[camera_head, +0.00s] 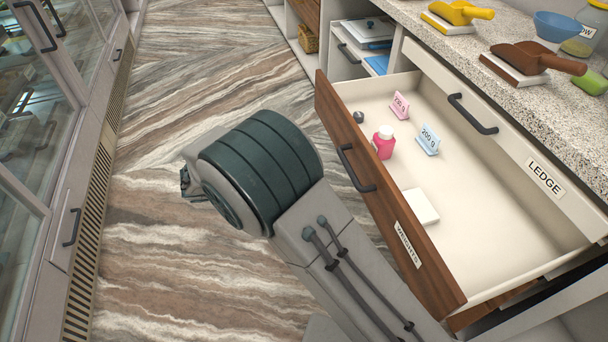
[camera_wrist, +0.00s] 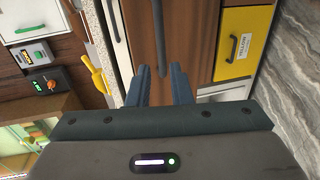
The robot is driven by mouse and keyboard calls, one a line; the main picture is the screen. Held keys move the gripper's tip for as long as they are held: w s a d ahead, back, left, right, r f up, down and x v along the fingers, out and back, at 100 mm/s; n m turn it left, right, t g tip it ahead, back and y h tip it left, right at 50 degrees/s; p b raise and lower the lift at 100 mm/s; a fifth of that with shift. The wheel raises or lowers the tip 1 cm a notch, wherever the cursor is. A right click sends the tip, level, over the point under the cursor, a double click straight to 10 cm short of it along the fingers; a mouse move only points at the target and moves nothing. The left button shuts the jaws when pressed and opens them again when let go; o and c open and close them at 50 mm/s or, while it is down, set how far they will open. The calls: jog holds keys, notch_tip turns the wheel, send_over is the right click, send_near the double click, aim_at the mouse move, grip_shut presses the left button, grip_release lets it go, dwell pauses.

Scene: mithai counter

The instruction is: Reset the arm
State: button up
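My arm (camera_head: 300,225) reaches up from the bottom of the head view, its thick dark-banded joint over the floor, left of an open drawer. My gripper (camera_wrist: 161,84) shows in the wrist view with its two dark fingers apart and nothing held between them. Behind the fingers is a brown wooden front with a dark handle. In the head view the gripper is mostly hidden behind the arm joint.
The open drawer (camera_head: 432,271), labelled WEIGHTS, juts out close to my arm. It holds a pink bottle (camera_head: 384,142), small cards and a white block (camera_head: 420,207). Scoops stand on the speckled counter (camera_head: 430,35). Glass cabinets line the left. The striped floor (camera_head: 190,90) between is clear.

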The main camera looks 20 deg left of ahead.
jog(key=shift+a, duration=0.15)
dwell(0.3)
jog(key=w+d+r+m+g+y+p, duration=0.15)
jog(key=d+r+g+p, duration=0.25)
jog(key=d+r, duration=0.45)
jog(key=d+r+m+g+y+p, duration=0.15)
jog(key=d+r+g+p, duration=0.3)
jog(key=d, duration=0.65)
jog(key=s+d+r+m+t+y+p, duration=0.2)
jog(key=s+d+r+m+y+p, duration=0.2)
jog(key=s+d+r+y+p, duration=0.5)
jog(key=s+d+r+p, duration=0.2)
jog(key=s+d+r, duration=0.1)
jog(key=d+r, duration=0.2)
jog(key=shift+d+r+y+p, duration=0.3)
jog(key=shift+r+p, duration=0.05)
jog(key=shift+r, duration=0.5)
